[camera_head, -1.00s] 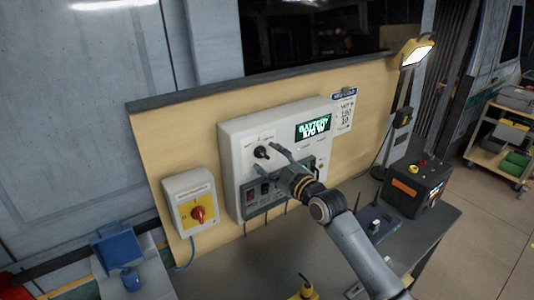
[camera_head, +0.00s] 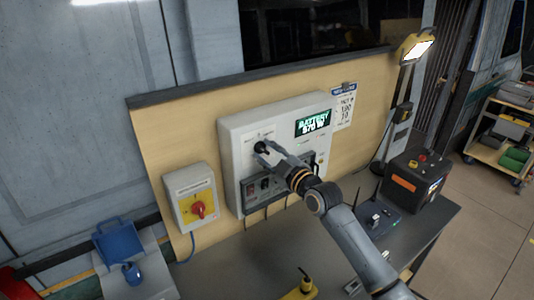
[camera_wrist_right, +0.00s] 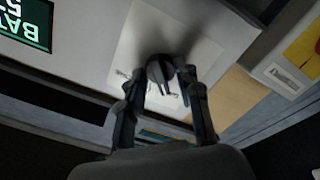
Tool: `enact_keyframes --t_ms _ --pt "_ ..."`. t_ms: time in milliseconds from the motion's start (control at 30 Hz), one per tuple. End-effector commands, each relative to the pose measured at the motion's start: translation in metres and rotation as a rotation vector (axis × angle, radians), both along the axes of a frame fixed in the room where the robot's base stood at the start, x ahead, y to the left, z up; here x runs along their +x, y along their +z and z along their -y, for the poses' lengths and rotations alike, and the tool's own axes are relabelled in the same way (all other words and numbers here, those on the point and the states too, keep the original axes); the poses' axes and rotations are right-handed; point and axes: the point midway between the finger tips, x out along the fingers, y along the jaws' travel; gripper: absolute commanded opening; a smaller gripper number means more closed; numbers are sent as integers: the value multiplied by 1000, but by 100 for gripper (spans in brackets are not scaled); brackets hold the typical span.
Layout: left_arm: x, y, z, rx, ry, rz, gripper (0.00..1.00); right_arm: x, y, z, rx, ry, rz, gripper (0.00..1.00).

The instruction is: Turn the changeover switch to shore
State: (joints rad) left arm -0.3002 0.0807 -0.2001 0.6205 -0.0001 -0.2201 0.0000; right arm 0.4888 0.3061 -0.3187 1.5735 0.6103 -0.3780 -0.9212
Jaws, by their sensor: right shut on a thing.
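The changeover switch is a black knob (camera_head: 261,147) on a white plate of the light grey panel (camera_head: 232,127), left of the lit green display (camera_head: 313,125) reading BATTERY. In the right wrist view the knob (camera_wrist_right: 160,70) sits between the fingers of my right gripper (camera_wrist_right: 172,80). My right gripper (camera_head: 262,152) is shut on the knob in the head view too. The knob's exact pointing direction is partly hidden by the fingers. My left gripper is not in view.
A grey box with a red and yellow rotary switch (camera_head: 198,209) is mounted lower left. A work lamp (camera_head: 415,48) and a black and orange unit (camera_head: 412,183) stand right on the dark bench (camera_head: 245,262). A yellow tool (camera_head: 301,288) lies at the front.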

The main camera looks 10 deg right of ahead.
Motion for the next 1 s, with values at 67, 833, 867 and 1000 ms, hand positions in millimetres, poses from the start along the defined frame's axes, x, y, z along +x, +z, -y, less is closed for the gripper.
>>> enact_keyframes --t_ms 67,833,867,1000 --pt "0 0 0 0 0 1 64 0 0 0 22 0 -9 2" --pt "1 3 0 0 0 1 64 0 1 0 614 0 -251 2" --pt "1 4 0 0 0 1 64 0 1 0 640 1 -261 2" --pt "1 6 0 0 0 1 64 0 1 -1 763 1 -312 2"
